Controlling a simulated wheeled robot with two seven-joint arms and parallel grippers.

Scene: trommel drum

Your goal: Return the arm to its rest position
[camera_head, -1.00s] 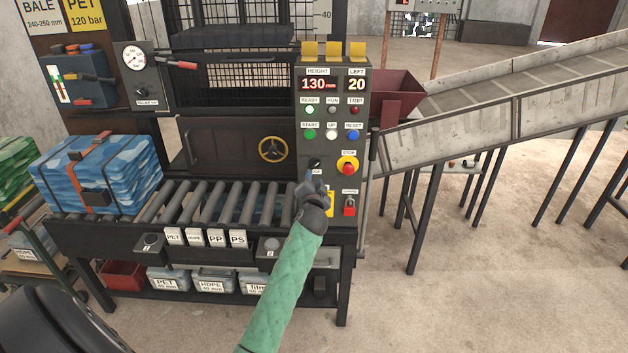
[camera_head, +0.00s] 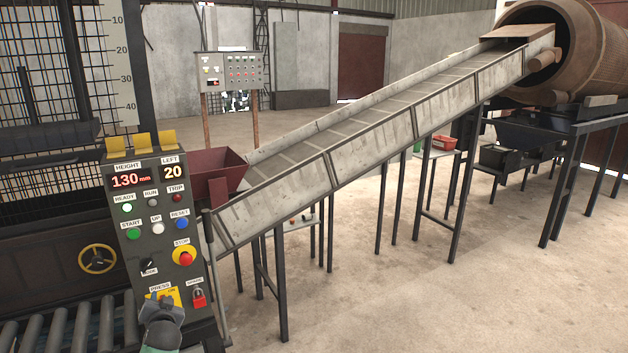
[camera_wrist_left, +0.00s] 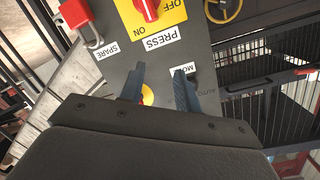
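My left gripper (camera_head: 166,300) is low in the head view, in front of the lower part of the press control panel (camera_head: 130,215). It covers part of the yellow PRESS switch plate (camera_head: 174,292). In the left wrist view the two fingers (camera_wrist_left: 158,82) stand apart with nothing held between them. That view shows the red PRESS switch (camera_wrist_left: 147,9) beyond the fingertips, and the panel face fills the gap. The MODE knob (camera_head: 148,265) is above the gripper, clear of it in the head view. My right gripper is in neither view.
A red padlock (camera_head: 199,298) and the red STOP button (camera_head: 185,257) are on the panel near the gripper. Rollers (camera_head: 78,325) lie to the left. An inclined conveyor (camera_head: 370,145) rises right towards a rusty drum (camera_head: 590,50). The floor at right is clear.

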